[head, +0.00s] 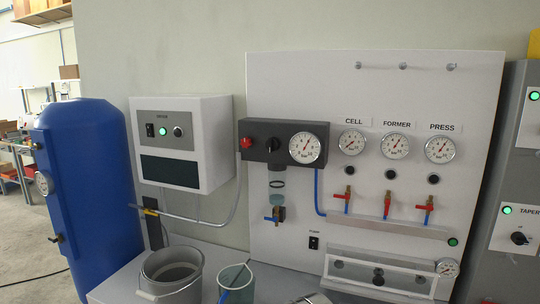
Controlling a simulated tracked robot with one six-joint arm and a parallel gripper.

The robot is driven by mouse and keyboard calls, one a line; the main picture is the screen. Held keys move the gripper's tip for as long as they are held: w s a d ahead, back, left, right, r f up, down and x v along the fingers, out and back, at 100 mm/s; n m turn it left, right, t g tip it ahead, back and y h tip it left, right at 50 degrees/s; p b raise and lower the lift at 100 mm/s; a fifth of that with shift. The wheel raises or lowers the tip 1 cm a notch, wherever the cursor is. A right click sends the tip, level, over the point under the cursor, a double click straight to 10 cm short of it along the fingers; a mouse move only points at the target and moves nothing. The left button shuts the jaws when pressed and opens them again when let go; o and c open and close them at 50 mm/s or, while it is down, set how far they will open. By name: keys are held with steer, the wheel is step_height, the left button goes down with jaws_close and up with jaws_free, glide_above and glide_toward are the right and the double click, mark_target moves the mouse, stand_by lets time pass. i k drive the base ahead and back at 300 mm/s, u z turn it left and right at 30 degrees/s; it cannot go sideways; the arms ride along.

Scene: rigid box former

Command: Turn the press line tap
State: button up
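The press line tap (426,207) is the rightmost of three small brass taps with red handles on the white wall panel (285,85). It sits below the gauge (440,149) labelled PRESS, and its red handle points sideways to the left. The former tap (387,206) is to its left with its handle upright along the pipe. The cell tap (345,198) is further left with its handle sideways. My gripper is not in view.
A blue tank (88,185) and a white dryer box (182,145) stand left. A grey bucket (172,275) and a teal container (236,284) stand below on the bench. A grey cabinet (512,185) stands right. The space before the taps looks clear.

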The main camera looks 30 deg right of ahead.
mark_target(430, 208)
steer(key=z, duration=1.1)
